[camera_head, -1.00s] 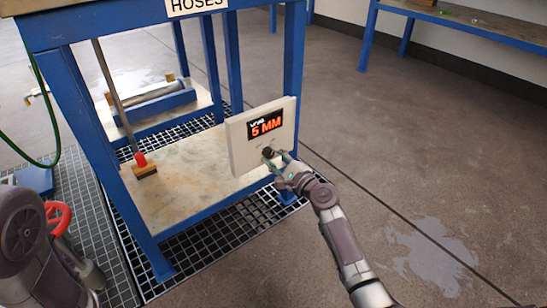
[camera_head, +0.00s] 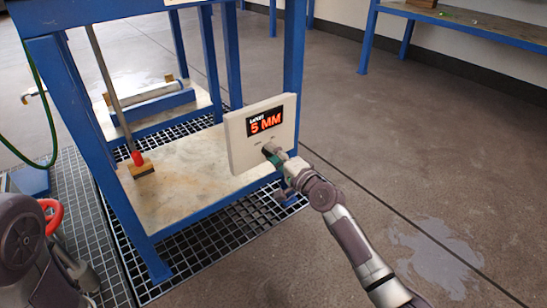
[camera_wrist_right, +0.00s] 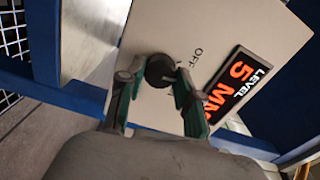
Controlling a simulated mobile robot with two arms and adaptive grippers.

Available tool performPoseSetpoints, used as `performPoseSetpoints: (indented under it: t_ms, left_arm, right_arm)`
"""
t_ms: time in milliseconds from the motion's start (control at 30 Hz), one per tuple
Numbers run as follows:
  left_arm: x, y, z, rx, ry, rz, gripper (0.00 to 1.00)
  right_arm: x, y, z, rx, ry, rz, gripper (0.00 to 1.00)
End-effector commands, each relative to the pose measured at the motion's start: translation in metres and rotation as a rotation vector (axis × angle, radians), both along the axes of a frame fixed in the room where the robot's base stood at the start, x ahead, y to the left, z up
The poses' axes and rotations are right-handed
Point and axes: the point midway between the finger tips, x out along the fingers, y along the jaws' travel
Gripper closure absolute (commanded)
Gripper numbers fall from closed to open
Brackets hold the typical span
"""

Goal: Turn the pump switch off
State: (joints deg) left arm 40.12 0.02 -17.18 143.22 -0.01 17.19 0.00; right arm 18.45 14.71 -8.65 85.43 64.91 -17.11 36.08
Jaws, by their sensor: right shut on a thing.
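The pump switch is a dark round knob (camera_wrist_right: 160,68) on a pale panel (camera_head: 240,145). The panel is fixed to the blue frame and has a lit display reading "LEVEL 5 MM" (camera_head: 265,121). In the right wrist view, "OFF" is printed beside the knob, toward the display. My right gripper (camera_wrist_right: 158,80) is shut on the knob, one green-edged finger on each side. In the head view my right gripper (camera_head: 272,154) is at the panel's lower part and mostly hides the knob. Which way the knob points is unclear. My left gripper is out of view.
The blue bench frame (camera_head: 297,60) stands around a pale lower shelf (camera_head: 190,185), with a brush (camera_head: 139,165) leaning there. A red handwheel (camera_head: 52,215) is at the left. Floor grating (camera_head: 220,235) lies below; open floor is to the right.

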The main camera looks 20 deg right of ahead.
Motion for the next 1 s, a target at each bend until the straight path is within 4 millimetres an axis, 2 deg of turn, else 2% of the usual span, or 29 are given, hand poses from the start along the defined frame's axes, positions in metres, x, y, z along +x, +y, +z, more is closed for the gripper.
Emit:
performPoseSetpoints:
  t_ms: [500,1000]
  left_arm:
    - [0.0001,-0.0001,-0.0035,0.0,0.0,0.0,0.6]
    - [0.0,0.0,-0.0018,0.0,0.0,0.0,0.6]
  right_arm:
    - [-0.0006,0.0008,-0.0007,-0.406,-0.144,0.003,1.0]
    - [-0.0009,0.0013,-0.0017,-0.551,-0.195,0.004,1.0]
